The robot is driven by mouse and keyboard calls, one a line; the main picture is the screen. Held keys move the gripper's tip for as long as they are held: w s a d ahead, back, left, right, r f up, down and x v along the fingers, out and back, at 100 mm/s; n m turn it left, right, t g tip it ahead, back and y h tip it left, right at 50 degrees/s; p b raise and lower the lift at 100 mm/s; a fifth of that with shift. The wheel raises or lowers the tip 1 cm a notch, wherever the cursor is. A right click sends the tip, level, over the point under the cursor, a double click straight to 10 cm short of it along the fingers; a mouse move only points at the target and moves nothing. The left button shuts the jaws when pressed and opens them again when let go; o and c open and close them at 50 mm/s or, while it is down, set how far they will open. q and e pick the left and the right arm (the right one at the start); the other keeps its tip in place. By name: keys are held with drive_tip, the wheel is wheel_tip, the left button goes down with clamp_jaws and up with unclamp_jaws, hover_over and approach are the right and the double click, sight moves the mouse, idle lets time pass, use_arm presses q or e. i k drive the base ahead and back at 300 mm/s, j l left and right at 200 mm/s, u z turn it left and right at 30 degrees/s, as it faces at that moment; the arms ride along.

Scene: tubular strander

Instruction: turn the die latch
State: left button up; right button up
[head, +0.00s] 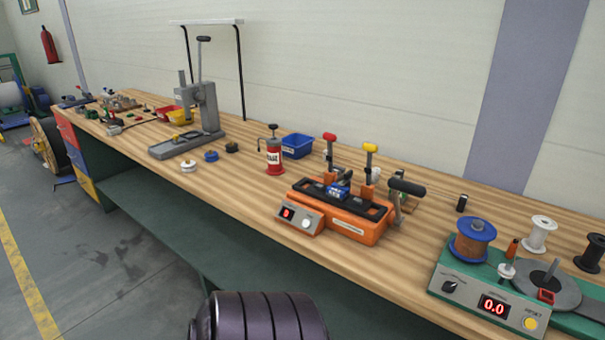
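I cannot tell for sure which part is the die latch. An orange bench machine (345,226) stands on the wooden workbench (240,215), with a red-tipped lever (329,138), a yellow-tipped lever (370,149) and a black-handled crank (407,187) at its right end. A small blue block (338,191) sits on its black top. Further left stands a grey lever press (205,108) with its handle raised. Neither of my grippers is in view.
A red can (273,157) and a blue bin (297,146) stand behind and left of the orange machine. A green device with a display (493,304) and spools (473,240) is at right. The bench's front strip left of the machine is clear.

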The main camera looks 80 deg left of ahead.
sight(347, 178)
drive_tip(key=u, duration=2.1)
